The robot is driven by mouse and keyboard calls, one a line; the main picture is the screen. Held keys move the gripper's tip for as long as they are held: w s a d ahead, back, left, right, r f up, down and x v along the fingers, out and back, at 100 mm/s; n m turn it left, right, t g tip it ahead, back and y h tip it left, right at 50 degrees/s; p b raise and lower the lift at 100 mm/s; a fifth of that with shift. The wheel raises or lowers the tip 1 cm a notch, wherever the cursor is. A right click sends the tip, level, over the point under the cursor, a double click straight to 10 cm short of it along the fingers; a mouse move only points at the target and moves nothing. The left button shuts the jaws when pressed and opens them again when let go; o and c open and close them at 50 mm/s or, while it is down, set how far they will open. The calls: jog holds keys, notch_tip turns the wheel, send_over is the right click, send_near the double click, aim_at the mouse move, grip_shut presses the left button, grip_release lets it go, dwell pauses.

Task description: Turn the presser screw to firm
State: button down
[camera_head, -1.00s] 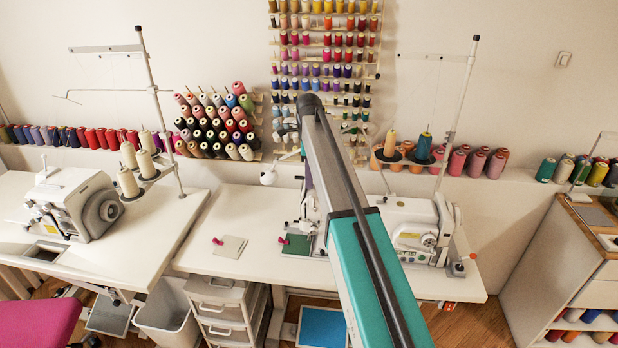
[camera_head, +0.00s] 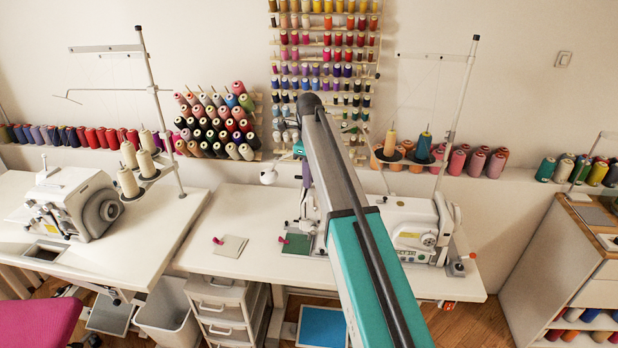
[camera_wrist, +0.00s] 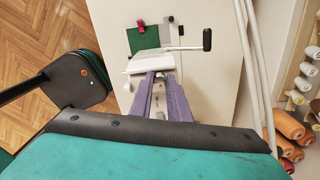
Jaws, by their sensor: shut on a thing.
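The white sewing machine (camera_head: 412,222) stands on the middle table, with its head end partly behind my arm. In the wrist view the top of its head (camera_wrist: 150,63) lies at my fingertips. My gripper (camera_wrist: 160,78) points down at it with purple fingers, shut on the presser screw. The screw itself is hidden between the fingertips, so its setting cannot be read. In the head view my gripper (camera_head: 306,190) is small and partly covered by my arm.
A green fabric piece (camera_head: 296,244) lies by the machine head, and a pale square (camera_head: 230,246) with a red-pink item lies left of it. A black-handled lever (camera_wrist: 207,40) sticks out beside the head. A thread stand (camera_head: 452,120) rises behind the machine.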

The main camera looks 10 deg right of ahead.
jog(key=c, duration=1.7)
grip_release()
jog(key=shift+o, duration=0.2)
jog(key=shift+r, duration=0.15)
notch_tip(320, 180, up, 14)
jog(key=b, duration=0.3)
jog(key=shift+f, duration=0.2)
jog(key=shift+s, duration=0.1)
